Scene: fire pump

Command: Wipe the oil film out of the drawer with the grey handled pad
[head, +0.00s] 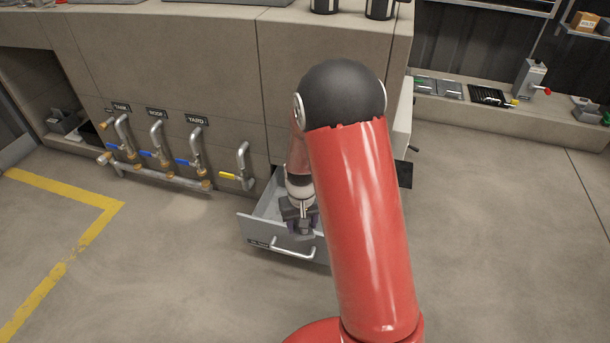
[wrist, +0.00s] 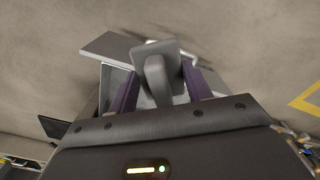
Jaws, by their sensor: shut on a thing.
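The grey drawer (head: 254,229) stands open at the foot of the cabinet in the head view, with a bright bar handle (head: 292,252) on its front. My gripper (head: 301,228) points down over the drawer, near its front. In the wrist view the purple fingers of my gripper (wrist: 160,84) are shut on the raised handle of the grey pad (wrist: 172,50). Part of the drawer (wrist: 112,46) shows behind the pad there. I cannot tell whether the pad touches the drawer floor. The oil film is not visible; my arm, gripper and the pad hide much of the drawer's inside.
Pipes with blue and yellow valve levers (head: 160,157) run along the cabinet (head: 200,90) left of the drawer. A low ledge (head: 450,105) with small items is at the back right. The floor (head: 180,270) in front and to the left is clear, with a yellow line (head: 85,243).

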